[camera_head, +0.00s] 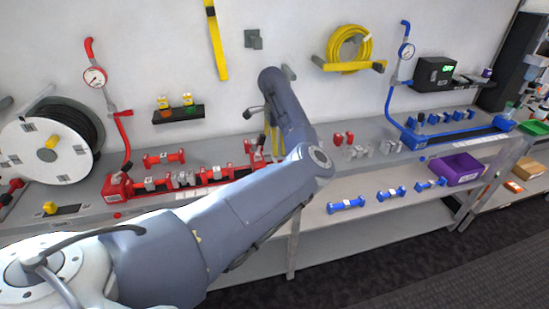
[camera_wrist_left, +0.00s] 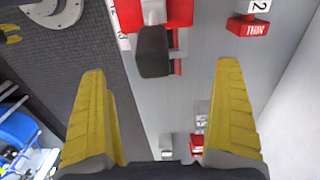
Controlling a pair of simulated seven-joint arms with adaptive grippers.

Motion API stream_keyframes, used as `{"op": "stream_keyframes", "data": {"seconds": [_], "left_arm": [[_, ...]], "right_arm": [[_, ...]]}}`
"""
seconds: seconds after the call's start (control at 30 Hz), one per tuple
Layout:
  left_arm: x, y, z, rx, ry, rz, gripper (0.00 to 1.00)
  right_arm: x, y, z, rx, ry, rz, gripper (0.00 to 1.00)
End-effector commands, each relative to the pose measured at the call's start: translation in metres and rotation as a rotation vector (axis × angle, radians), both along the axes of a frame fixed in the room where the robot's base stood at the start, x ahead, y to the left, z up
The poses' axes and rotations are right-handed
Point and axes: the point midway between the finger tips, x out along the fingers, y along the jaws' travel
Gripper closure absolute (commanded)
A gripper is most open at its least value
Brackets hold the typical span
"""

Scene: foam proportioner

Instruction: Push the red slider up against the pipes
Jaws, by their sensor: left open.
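The red slider is probably the red block (camera_wrist_left: 178,12) with a dark grey handle (camera_wrist_left: 153,52) at the top of the left wrist view. In the head view, red parts (camera_head: 251,146) show at the right end of the red rail, partly hidden by my arm. Several pipe pieces (camera_head: 182,179) sit along that rail, left of the red parts. My left gripper (camera_wrist_left: 162,112) has its yellow fingers wide apart, with nothing gripped between them. The dark handle lies ahead of the fingertips, apparently untouched. In the head view the gripper (camera_head: 273,140) is near the rail's right end.
A labelled red piece (camera_wrist_left: 247,26) lies near the right finger in the wrist view. A loose red pipe (camera_head: 164,158) lies behind the rail. Small red and grey fittings (camera_head: 343,139) stand to the right. A blue rail (camera_head: 455,131) is farther right.

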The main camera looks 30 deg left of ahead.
Motion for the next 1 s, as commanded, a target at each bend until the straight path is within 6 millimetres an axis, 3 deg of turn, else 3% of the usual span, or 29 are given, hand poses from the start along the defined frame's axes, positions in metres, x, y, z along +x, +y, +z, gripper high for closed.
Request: {"op": "stream_keyframes", "data": {"seconds": [0.2, 0.4, 0.93, 1.0], "left_arm": [[-0.001, 0.0, -0.035, 0.001, 0.002, -0.002, 0.01], [0.0, 0.0, -0.056, 0.001, 0.001, -0.001, 0.01], [0.0, 0.0, -0.067, 0.001, -0.001, 0.0, 0.01], [0.0, 0.0, -0.067, 0.001, -0.001, 0.0, 0.07]], "right_arm": [[0.0, 0.0, 0.0, 0.0, 0.0, 0.0, 0.56], [0.0, 0.0, 0.0, 0.0, 0.0, 0.0, 0.56], [0.0, -0.001, 0.0, -0.001, 0.0, 0.0, 0.56], [0.0, -0.001, 0.0, -0.001, 0.0, 0.0, 0.56]]}}
